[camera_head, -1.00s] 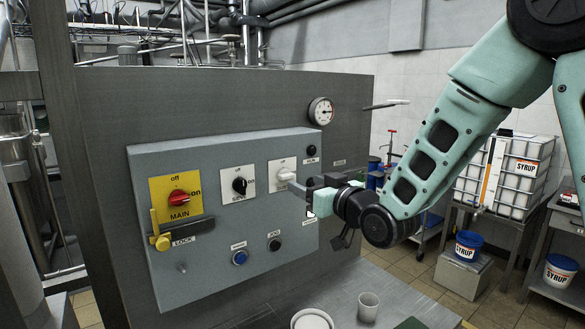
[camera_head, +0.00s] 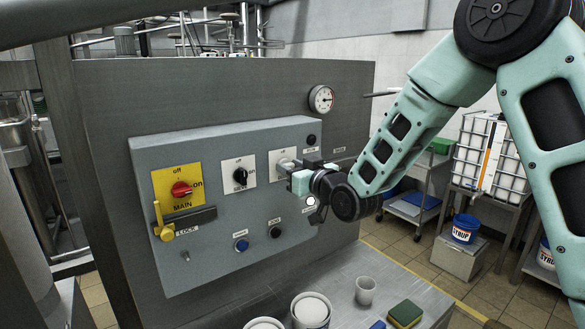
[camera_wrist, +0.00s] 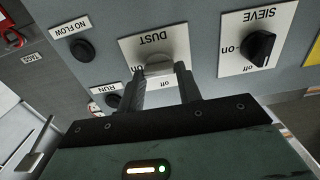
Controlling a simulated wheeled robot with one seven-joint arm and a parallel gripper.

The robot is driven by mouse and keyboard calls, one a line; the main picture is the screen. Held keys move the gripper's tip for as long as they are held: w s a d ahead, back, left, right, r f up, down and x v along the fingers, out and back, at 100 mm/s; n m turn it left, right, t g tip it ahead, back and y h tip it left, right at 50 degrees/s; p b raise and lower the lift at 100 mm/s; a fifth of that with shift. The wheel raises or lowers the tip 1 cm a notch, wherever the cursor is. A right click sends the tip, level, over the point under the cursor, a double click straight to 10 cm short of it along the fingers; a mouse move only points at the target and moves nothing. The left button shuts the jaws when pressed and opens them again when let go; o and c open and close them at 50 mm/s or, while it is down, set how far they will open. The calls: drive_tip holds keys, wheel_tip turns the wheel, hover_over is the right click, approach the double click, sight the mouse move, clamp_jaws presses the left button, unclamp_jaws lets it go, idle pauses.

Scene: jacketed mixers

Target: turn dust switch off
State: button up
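The dust switch is a pale grey knob (camera_wrist: 158,68) on a white plate (camera_wrist: 126,47) marked DUST, on and off, which appears upside down in the wrist view. In the head view its plate (camera_head: 275,157) is partly hidden by my gripper (camera_head: 292,172). In the wrist view my gripper (camera_wrist: 159,75) has its two fingers apart, one on each side of the knob. I cannot tell whether they touch it. The knob's exact setting is hard to read.
The black sieve switch (camera_head: 240,175) and red main switch (camera_head: 181,189) lie left on the panel (camera_head: 215,215). A yellow lock lever (camera_head: 163,228) sticks out. Cups (camera_head: 366,290) and a sponge (camera_head: 405,313) stand on the bench below. A NO FLOW lamp (camera_wrist: 82,50) is near the switch.

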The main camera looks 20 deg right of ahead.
drive_tip(key=shift+f+b, duration=0.1)
drive_tip(key=shift+b, duration=0.5)
drive_tip(key=n+b, duration=0.6)
drive_tip(key=b, duration=0.3)
drive_tip(key=n+b, duration=0.6)
drive_tip(key=b, duration=0.4)
drive_tip(key=n+b, duration=0.5)
drive_tip(key=b, duration=0.5)
drive_tip(key=shift+s+a+f+n, duration=0.1)
drive_tip(key=shift+a+f+n, duration=0.15)
drive_tip(key=shift+n, duration=0.15)
drive_tip(key=shift+r, duration=0.1)
drive_tip(key=o, duration=1)
